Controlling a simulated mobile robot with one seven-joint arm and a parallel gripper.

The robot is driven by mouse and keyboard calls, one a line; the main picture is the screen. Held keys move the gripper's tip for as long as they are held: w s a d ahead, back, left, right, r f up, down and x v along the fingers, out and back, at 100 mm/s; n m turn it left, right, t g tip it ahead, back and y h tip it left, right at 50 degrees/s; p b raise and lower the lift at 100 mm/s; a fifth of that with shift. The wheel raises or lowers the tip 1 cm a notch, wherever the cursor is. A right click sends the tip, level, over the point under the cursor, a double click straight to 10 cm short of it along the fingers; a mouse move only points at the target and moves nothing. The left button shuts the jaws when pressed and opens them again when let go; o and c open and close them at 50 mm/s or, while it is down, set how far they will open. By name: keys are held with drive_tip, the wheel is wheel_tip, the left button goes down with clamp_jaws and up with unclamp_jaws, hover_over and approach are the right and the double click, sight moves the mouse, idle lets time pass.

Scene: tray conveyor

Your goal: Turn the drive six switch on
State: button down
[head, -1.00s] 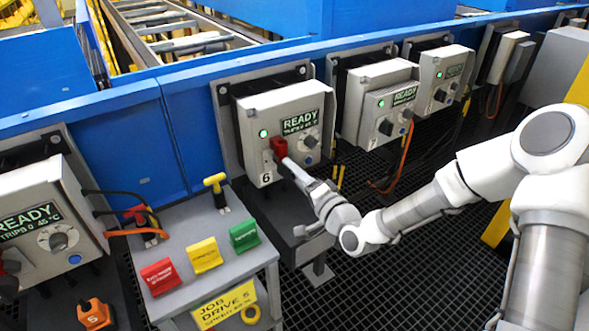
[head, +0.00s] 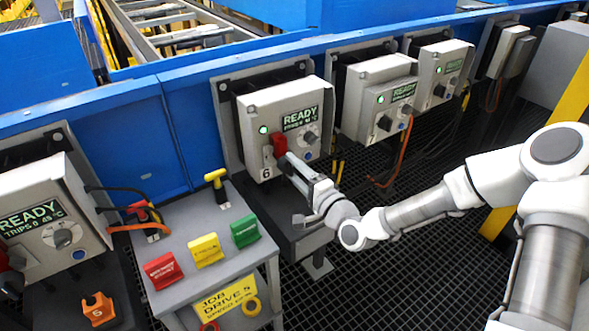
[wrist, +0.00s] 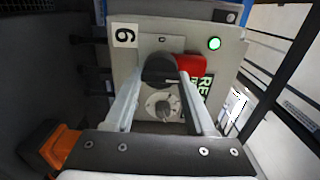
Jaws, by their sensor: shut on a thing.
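The drive six box (head: 257,112) is a grey cabinet with a "6" label, a lit green lamp and a READY display. Its red switch handle (head: 279,145) is on the front, below and right of the lamp. In the wrist view the red handle (wrist: 194,68) lies beside a round black part (wrist: 160,69), on the lamp's side. My gripper (head: 288,160) reaches the switch from the lower right and is shut on it. In the wrist view my gripper's fingers (wrist: 163,80) stand either side of the black part; the exact contact is partly hidden.
A grey dial (wrist: 163,105) sits close to the fingers. A grey cart (head: 190,235) with red, yellow and green tags stands left of the box. Box seven (head: 376,92) is to the right. An orange piece (head: 98,310) is at lower left. Dark grating lies below my arm.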

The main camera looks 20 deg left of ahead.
drive_tip(key=shift+c, duration=1.3)
unclamp_jaws()
drive_tip(key=p+v, duration=0.5)
drive_tip(key=v, duration=1.2)
drive_tip(key=shift+s, duration=0.25)
drive_tip(key=shift+d+p, duration=0.15)
drive_tip(key=shift+p, duration=0.15)
